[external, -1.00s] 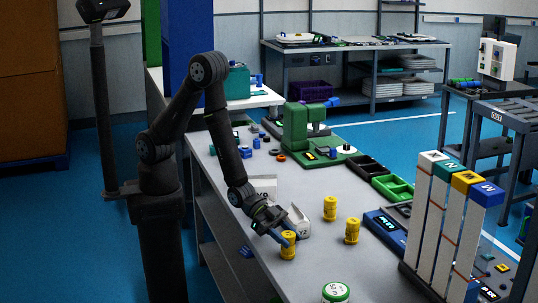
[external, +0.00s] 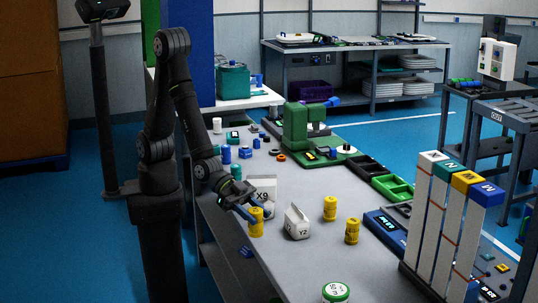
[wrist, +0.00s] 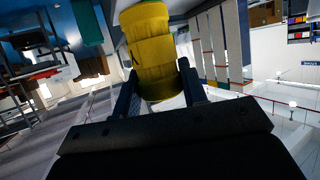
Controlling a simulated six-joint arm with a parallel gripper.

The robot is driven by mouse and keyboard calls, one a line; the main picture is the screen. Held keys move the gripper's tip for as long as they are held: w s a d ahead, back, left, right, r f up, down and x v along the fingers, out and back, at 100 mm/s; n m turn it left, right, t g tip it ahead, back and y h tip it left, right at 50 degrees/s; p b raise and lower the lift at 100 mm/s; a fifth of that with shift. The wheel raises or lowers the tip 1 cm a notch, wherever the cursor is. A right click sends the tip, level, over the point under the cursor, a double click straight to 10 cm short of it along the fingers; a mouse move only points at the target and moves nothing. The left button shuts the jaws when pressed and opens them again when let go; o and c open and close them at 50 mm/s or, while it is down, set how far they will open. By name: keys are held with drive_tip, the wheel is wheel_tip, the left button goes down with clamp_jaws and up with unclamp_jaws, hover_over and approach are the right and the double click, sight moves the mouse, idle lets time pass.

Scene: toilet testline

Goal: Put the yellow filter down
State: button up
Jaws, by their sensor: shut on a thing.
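My gripper (external: 254,211) is shut on a yellow filter (external: 256,224), a ribbed cylinder held upright near the table's left edge. In the external view I cannot tell whether its base touches the table. The wrist view also shows the yellow filter (wrist: 150,50) between the two fingers (wrist: 158,90). Two more yellow filters stand upright on the table to the right, one farther back (external: 330,208) and one nearer (external: 352,231).
A white box marked X9 (external: 264,192) stands just behind the held filter. A smaller box marked Y2 (external: 297,222) stands to its right. A green-and-white can (external: 336,292) is at the front. The grey table (external: 300,262) is clear between can and boxes.

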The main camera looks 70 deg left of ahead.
drive_tip(key=shift+s+r, duration=0.3)
drive_tip(key=shift+s, duration=0.15)
drive_tip(key=shift+d+r, duration=0.15)
drive_tip(key=shift+d, duration=0.1)
drive_tip(key=w+d+r+n+t, duration=0.1)
drive_tip(key=d+r, duration=0.2)
drive_tip(key=d, duration=1)
drive_tip(key=w+d+r, duration=0.1)
drive_tip(key=d+r, duration=0.3)
drive_tip(key=d, duration=0.8)
hover_over(335, 289)
wheel_tip(335, 289, down, 7)
drive_tip(key=shift+y, duration=0.4)
drive_tip(key=shift+f, duration=2.2)
drive_tip(key=shift+f, duration=0.1)
drive_tip(key=o, duration=1)
